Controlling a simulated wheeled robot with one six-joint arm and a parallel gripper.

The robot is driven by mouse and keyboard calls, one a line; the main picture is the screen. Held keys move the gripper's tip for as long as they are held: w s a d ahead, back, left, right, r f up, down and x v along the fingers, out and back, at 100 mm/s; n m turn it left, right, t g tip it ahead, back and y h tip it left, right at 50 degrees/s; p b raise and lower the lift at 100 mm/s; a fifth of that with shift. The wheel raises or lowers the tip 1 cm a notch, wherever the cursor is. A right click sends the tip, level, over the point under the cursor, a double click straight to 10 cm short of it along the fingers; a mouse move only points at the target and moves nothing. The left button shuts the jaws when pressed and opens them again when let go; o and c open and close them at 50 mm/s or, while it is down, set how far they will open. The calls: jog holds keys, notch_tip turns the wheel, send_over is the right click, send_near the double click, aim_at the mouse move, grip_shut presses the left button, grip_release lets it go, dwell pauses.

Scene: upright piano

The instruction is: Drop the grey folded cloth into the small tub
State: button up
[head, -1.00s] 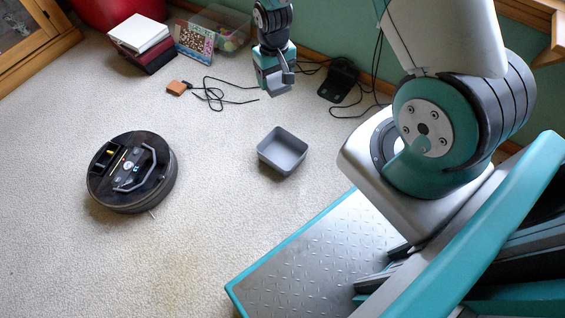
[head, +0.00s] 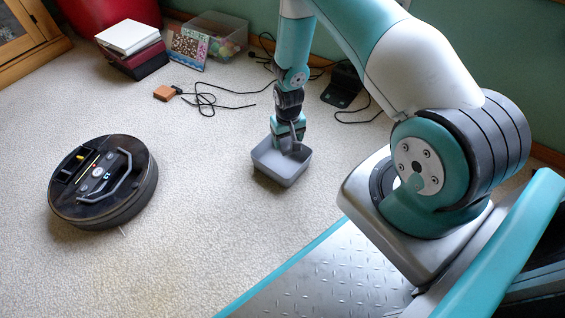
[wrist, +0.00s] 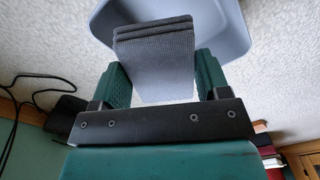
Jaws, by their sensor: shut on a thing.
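The grey folded cloth (wrist: 153,62) is held between the two green fingers of my gripper (wrist: 155,78) in the wrist view. My gripper is shut on it. The small tub (wrist: 228,25) is a blue-grey square tub, and it lies just beyond the cloth in that view. In the head view the small tub (head: 281,172) stands on the carpet, and my gripper (head: 291,146) points down over its far side. In the head view the cloth is small and hard to tell from the gripper and tub. I cannot tell whether the cloth touches the tub.
A black robot vacuum (head: 103,182) sits on the carpet at left. An orange-brown block (head: 164,93) with a black cable lies behind. Stacked books (head: 133,48), a clear bin (head: 215,35) and a black device (head: 342,84) stand near the wall. Carpet around the tub is clear.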

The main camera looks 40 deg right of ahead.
notch_tip(320, 180, down, 4)
jog(key=b, duration=0.3)
jog(key=shift+r, duration=0.1)
jog(key=o, duration=0.9)
notch_tip(320, 180, up, 18)
jog(key=p, duration=1)
jog(key=shift+f, duration=0.25)
